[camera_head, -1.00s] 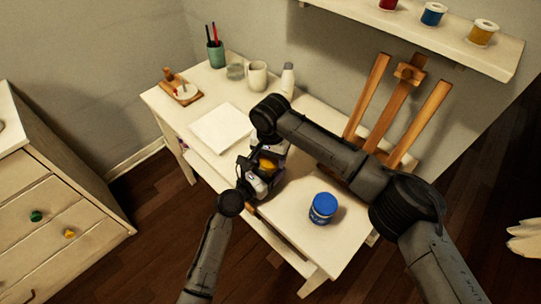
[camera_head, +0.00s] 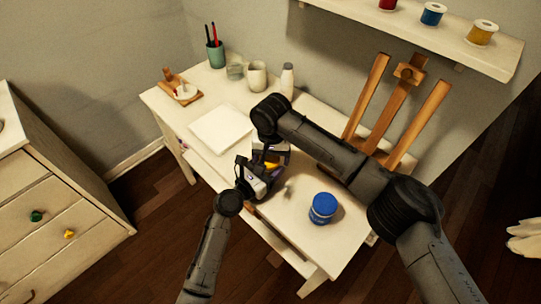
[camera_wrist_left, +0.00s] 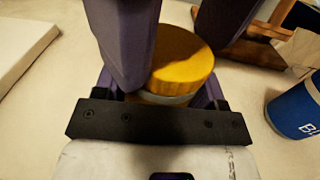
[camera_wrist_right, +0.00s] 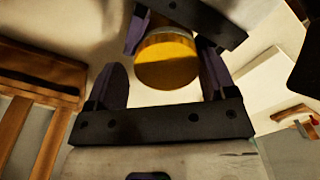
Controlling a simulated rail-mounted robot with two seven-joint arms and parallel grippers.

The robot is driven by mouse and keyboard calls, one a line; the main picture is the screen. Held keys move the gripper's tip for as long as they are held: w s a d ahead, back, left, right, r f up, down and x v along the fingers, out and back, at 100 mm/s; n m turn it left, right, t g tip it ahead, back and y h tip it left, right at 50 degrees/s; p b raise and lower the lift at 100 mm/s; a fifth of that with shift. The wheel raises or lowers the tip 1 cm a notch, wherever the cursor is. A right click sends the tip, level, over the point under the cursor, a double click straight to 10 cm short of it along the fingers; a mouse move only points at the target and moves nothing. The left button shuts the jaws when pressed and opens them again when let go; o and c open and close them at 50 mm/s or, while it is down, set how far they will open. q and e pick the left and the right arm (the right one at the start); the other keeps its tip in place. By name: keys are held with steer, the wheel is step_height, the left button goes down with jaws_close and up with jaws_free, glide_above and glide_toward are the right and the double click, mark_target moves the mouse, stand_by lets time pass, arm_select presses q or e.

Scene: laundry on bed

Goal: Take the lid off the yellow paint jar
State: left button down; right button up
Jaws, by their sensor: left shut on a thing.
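The yellow paint jar shows in the left wrist view as a round orange-yellow lid (camera_wrist_left: 183,60) on a paler jar body (camera_wrist_left: 165,98). My left gripper (camera_wrist_left: 180,50) is shut on the jar body, below the lid. In the right wrist view the lid (camera_wrist_right: 167,62) faces my right gripper (camera_wrist_right: 165,80). The right gripper is open, its fingers on either side of the lid with a visible gap at the left finger. In the head view the grippers mostly hide the jar; a bit of yellow lid (camera_head: 271,165) shows between them. The lid sits on the jar.
A blue jar (camera_head: 323,208) stands on the white desk (camera_head: 320,245), right of the grippers. White paper (camera_head: 220,127) lies to the left. A wooden easel (camera_head: 395,105) stands behind my right arm. Cups (camera_head: 257,76) and a white bottle (camera_head: 287,80) stand at the back.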

steer(key=shift+o, duration=0.6)
arm_select(q)
steer(key=shift+d, duration=0.1)
arm_select(e)
steer(key=shift+a, duration=0.15)
arm_select(q)
steer(key=shift+s+d, duration=0.1)
arm_select(e)
steer(key=shift+s+a, duration=0.1)
steer(key=shift+r, duration=0.5)
step_height(320, 180, up, 4)
steer(key=shift+f, duration=0.15)
steer(key=shift+c, duration=0.2)
step_height(320, 180, up, 2)
steer(key=shift+r+m, duration=0.2)
steer(key=shift+m, duration=0.9)
steer(key=shift+r+m, duration=0.25)
steer(key=shift+m, duration=0.25)
steer(key=shift+f, duration=3.8)
